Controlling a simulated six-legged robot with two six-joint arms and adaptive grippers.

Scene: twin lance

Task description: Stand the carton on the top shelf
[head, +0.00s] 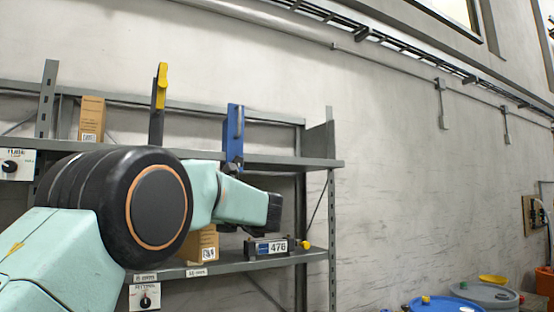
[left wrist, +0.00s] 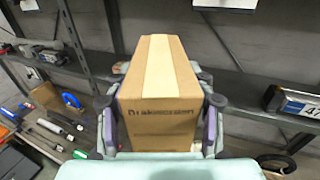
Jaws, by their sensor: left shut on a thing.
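The brown carton (left wrist: 158,90), with a pale tape strip and dark lettering, fills the middle of the left wrist view. My left gripper (left wrist: 160,115) is shut on it, one purple-grey finger on each side. In the head view my left arm covers most of the gripper. A brown carton face with a printed label (head: 205,245) shows under the arm, just above the lower shelf; I cannot tell whether it touches the shelf. The top shelf (head: 290,161) runs above and behind the arm. My right gripper is not in view.
On the top shelf stand another carton (head: 92,118), a yellow-topped dark upright (head: 158,105) and a blue upright item (head: 233,135). The shelf looks bare right of the blue item. A device marked 476 (head: 268,247) sits on the lower shelf (head: 235,264).

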